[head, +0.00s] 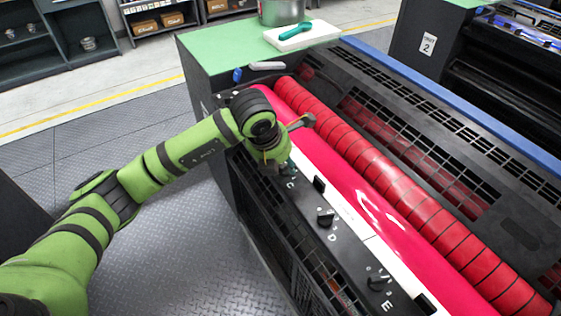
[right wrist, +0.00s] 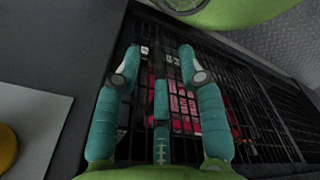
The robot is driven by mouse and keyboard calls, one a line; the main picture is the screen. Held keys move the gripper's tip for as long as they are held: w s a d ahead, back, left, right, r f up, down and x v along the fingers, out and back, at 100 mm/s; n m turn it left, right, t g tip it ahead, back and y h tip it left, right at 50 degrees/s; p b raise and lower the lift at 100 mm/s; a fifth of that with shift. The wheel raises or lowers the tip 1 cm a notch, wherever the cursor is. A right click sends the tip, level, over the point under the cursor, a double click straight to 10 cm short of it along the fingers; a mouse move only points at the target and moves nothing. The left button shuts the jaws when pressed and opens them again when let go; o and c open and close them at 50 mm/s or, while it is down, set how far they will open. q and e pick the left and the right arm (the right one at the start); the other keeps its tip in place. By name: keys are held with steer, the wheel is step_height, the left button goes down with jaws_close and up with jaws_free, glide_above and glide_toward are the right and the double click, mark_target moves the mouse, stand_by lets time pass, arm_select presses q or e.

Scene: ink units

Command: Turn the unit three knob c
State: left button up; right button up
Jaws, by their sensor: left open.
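The unit's black knob rail carries lettered knobs along the front of the magenta roller. My left gripper (head: 284,171) is down at the rail beside the letter C (head: 290,184), jaws open. Knob c itself is largely hidden under my wrist and fingers, so I cannot tell its angle or whether the fingers touch it. Knob D (head: 326,217) and knob E (head: 377,281) stand clear, nearer the front. In the right wrist view my right gripper (right wrist: 161,65) has its teal fingers spread, with nothing between them.
Magenta roller (head: 350,189) and red segmented roller (head: 390,182) lie just right of the rail. A green-topped end (head: 215,50) holds a metal can (head: 281,12) and a white tray (head: 300,36). Unit 2 (head: 428,43) stands at upper right. Grey floor (head: 190,225) is open at left.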

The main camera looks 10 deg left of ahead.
arm_select(q)
steer(key=v, duration=1.2)
steer(key=shift+d+f, duration=0.1)
